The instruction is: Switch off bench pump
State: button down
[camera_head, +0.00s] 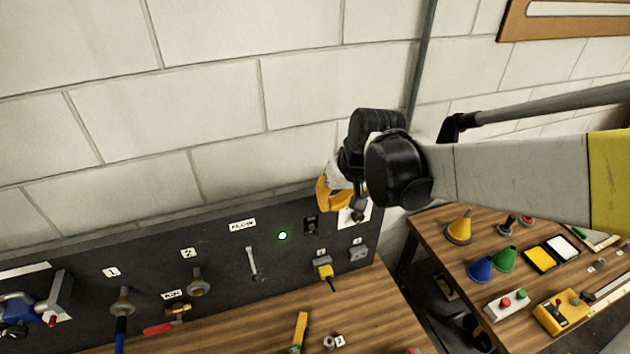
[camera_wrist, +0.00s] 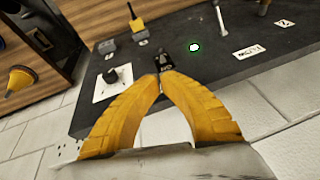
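A small black toggle switch (camera_head: 311,226) sits on the dark panel (camera_head: 225,262) to the right of a lit green lamp (camera_head: 282,236). In the wrist view the switch (camera_wrist: 163,62) shows just beyond my fingertips, and the green lamp (camera_wrist: 194,47) glows to its right. My gripper (camera_head: 328,205) has yellow fingers and hangs just above and right of the switch. In the wrist view its fingertips (camera_wrist: 161,80) meet, with nothing visible between them. I cannot tell whether they touch the switch. No pump label is clearly readable.
A white plate with a dark lever (camera_wrist: 113,85) is left of the switch in the wrist view. Grey sockets, one with a yellow plug (camera_head: 325,270), sit below the switch. A grey lever (camera_head: 252,264) and valves are farther left. A side table (camera_head: 440,243) holds coloured funnels.

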aim_at(314, 230)
jog(key=x, duration=1)
